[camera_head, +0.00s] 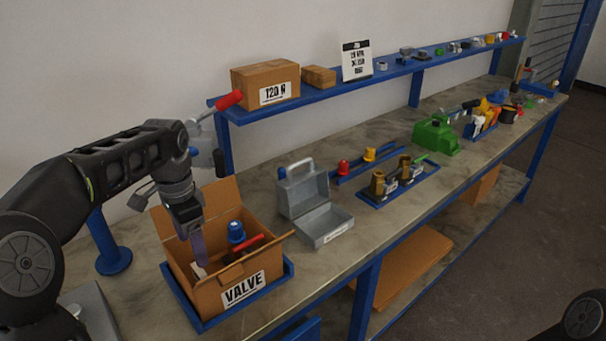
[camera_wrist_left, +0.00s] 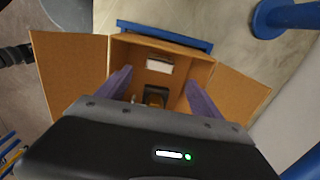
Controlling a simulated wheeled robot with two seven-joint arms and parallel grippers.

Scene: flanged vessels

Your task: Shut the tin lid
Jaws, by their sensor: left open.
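The grey metal tin (camera_head: 325,222) stands on the bench with its lid (camera_head: 303,187) raised and leaning back, a handle on top. A white label is on its front. My left gripper (camera_head: 199,250) is to the left of the tin, pointing down into the open cardboard box marked VALVE (camera_head: 210,291), apart from the tin. In the left wrist view my left gripper (camera_wrist_left: 159,88) has its two purple fingers spread apart, with nothing held between them. The tin does not show in that view. My right gripper is out of view.
The VALVE box sits in a blue tray (camera_head: 208,325) and holds a blue-capped part (camera_head: 236,232) and a red-handled part. A blue shelf (camera_head: 345,86) runs behind.

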